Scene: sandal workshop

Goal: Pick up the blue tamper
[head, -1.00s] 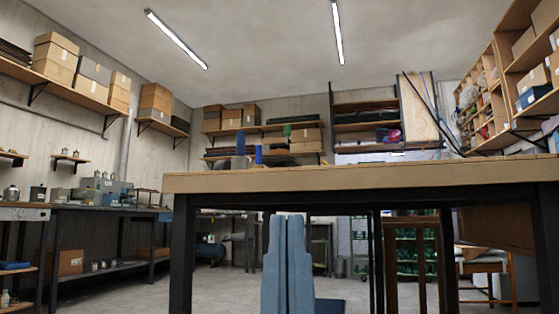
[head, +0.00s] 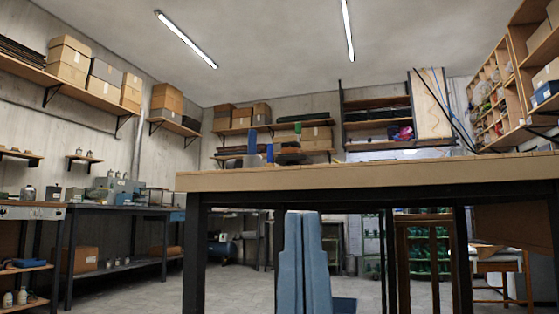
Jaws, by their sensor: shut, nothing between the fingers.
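The workbench (head: 380,175) stands ahead, seen from below its top, so only its front edge and the upper parts of things on it show. A small upright bright blue piece (head: 270,153) rises above the bench edge left of the middle; it looks like the blue tamper, but its base is hidden. A taller grey-blue upright piece (head: 252,142) stands just left of it. A dark item with a green upright top (head: 298,130) shows to the right. My gripper is not in view.
Tall blue panels (head: 305,262) stand beneath the bench between its dark legs. A dark side table (head: 120,207) lines the left wall. Shelves with cardboard boxes (head: 68,60) hang above. A wooden stool (head: 497,262) stands at right.

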